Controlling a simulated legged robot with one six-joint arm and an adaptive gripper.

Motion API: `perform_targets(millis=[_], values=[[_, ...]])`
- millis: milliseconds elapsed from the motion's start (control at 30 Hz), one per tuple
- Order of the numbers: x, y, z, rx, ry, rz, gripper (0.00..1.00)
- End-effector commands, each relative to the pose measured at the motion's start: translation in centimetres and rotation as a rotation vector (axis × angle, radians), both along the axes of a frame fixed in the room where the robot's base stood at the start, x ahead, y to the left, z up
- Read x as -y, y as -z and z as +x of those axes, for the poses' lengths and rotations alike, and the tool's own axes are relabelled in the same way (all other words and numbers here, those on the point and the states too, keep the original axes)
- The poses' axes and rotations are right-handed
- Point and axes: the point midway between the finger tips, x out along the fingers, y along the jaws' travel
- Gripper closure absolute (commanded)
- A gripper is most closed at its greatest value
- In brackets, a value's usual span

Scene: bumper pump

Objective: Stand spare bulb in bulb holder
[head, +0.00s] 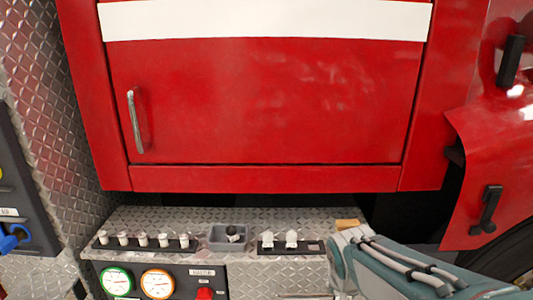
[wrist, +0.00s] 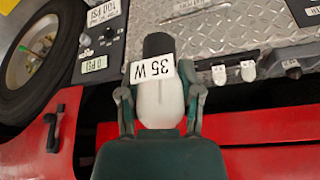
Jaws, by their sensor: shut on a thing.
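My gripper (wrist: 160,98) is shut on the spare bulb (wrist: 158,95), which has a white body, a black end and a "35 W" label. The black end points away from my palm, over the metal ledge. In the head view my gripper (head: 343,240) is at the ledge's right end; the bulb is not clear there. A black strip (head: 314,246), apparently the bulb holder, lies on the ledge left of my gripper. Two white bulbs stand in it, and its right end looks empty. They also show in the wrist view, right of the held bulb.
A grey bin (head: 229,237) with something dark inside sits left of the holder. Further left, another dark strip (head: 153,243) holds several white pieces. The red door panel (head: 260,110) rises behind the ledge. Gauges (head: 157,283) are on the front panel below.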

Motion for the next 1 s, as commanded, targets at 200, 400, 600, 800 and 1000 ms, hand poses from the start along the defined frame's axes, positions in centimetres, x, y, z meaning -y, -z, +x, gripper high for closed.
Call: perform_targets(millis=[200, 400, 600, 800, 1000], values=[[-0.2, 1.3, 1.4, -0.005, -0.029, 0.005, 0.94], [-0.4, 2.9, 2.8, -0.01, -0.063, 0.01, 0.94], [-0.6, 5.3, 4.9, -0.016, -0.107, 0.016, 0.94], [-0.8, 9.7, 7.8, -0.019, -0.174, 0.023, 0.94], [-0.6, 15.0, 10.4, -0.017, -0.239, 0.021, 0.94]])
